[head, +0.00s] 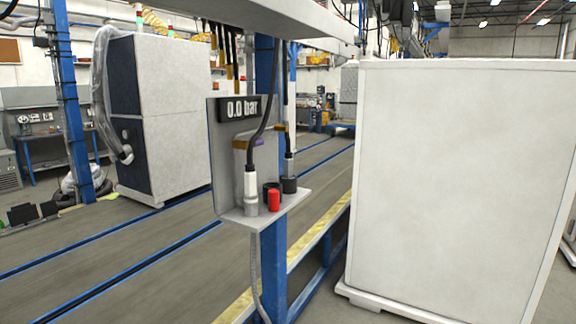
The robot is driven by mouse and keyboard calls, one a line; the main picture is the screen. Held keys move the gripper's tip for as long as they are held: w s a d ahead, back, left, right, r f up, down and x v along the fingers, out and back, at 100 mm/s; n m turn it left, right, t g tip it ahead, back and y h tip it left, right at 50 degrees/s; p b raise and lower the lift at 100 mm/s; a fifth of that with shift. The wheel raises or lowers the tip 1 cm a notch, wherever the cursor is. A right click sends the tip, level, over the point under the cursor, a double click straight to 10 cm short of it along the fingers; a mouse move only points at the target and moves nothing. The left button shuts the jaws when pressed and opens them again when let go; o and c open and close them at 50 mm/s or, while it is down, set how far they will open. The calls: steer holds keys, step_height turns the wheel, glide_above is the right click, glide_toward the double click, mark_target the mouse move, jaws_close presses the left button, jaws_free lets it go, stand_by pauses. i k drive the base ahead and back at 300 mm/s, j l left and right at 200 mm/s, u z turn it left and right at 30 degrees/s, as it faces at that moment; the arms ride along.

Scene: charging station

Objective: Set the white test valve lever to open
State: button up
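I cannot make out a white test valve lever with certainty in the head view. A second connector (290,165) stands in the rear holder. Whether any of these parts is the lever, I cannot tell. My gripper is not in view.
A large white cabinet (455,180) fills the right side, close to the blue post (272,260). A grey hose (255,280) hangs below the shelf. Another white and dark cabinet (170,110) stands at back left. Open floor (130,270) with blue rails lies at left.

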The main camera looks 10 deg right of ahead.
mark_target(286, 113)
steer(key=i+l+u, duration=0.2)
steer(key=i+l, duration=0.5)
